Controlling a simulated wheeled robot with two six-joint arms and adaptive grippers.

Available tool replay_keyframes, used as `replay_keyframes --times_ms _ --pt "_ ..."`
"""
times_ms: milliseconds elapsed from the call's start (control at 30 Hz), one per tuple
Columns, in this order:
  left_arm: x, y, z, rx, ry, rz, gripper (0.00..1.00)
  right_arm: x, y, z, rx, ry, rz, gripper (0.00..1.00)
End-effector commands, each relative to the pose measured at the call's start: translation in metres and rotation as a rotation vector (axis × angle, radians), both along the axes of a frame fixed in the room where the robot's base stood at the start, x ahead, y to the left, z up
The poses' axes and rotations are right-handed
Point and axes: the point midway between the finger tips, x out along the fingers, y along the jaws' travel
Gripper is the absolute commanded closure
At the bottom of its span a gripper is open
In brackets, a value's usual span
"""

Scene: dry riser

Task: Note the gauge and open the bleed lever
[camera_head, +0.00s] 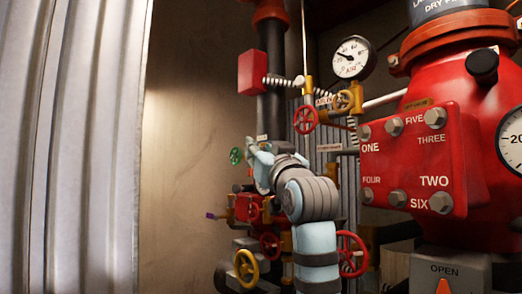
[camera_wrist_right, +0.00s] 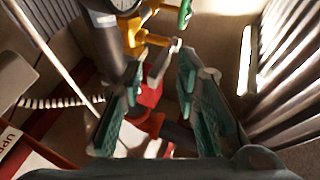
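A round white air gauge (camera_head: 354,57) is at the top centre of the head view, its needle pointing up and left. A larger gauge (camera_head: 512,142) is cut off at the right edge. My right arm rises from the bottom centre, with its gripper (camera_head: 257,152) near a small green handwheel (camera_head: 236,156). In the right wrist view the gripper (camera_wrist_right: 160,68) is open, its teal fingers apart. A short grey lever-like part (camera_wrist_right: 160,63) shows between or beyond the fingertips; I cannot tell whether it is the bleed lever or touched. My left gripper is not in view.
A big red valve body (camera_head: 480,90) with a numbered, bolted plate (camera_head: 415,165) fills the right. Red handwheels (camera_head: 305,120) and a yellow handwheel (camera_head: 246,267) crowd the pipes. A corrugated metal sheet (camera_head: 75,150) stands at left. Bare wall (camera_head: 190,130) lies between.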

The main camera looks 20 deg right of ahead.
Motion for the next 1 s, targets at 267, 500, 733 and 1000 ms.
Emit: replay_keyframes --times_ms 267,500,733,1000 --pt "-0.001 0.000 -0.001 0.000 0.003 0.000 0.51 0.000 0.000 -0.001 0.001 -0.002 0.000 1.00" --pt "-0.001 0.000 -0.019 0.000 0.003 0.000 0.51 0.005 0.001 -0.019 0.092 -0.224 -0.001 1.00" --pt "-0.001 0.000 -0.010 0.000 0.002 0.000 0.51 0.008 0.001 -0.022 0.178 -0.436 -0.006 1.00" --pt "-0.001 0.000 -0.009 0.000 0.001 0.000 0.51 0.007 0.003 -0.022 0.182 -0.465 0.001 1.00"
